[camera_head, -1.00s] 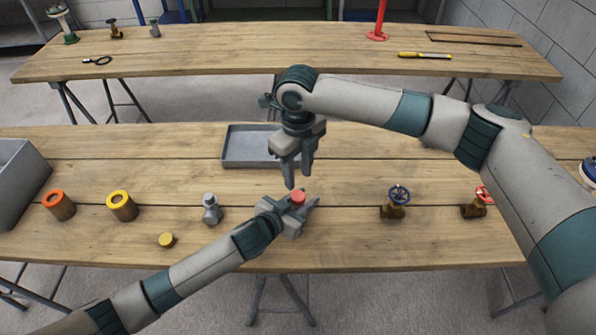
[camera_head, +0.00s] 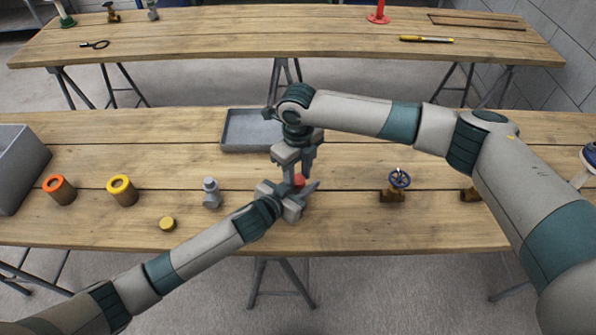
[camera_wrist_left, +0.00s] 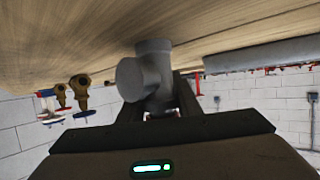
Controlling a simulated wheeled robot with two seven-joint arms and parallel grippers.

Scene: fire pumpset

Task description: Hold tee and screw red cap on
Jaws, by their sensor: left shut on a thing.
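The red cap (camera_head: 299,181) shows between my two grippers in the head view, at the top of what my left gripper holds. My left gripper (camera_head: 295,197) is shut on the grey tee (camera_wrist_left: 150,75), which shows clearly in the left wrist view and is mostly hidden in the head view. My right gripper (camera_head: 298,174) points down from above, its fingertips beside the red cap. I cannot tell whether its fingers touch the cap. How the cap sits on the tee is hidden.
A grey tray (camera_head: 250,131) lies behind the grippers. A blue-wheel valve (camera_head: 396,185) stands to the right.

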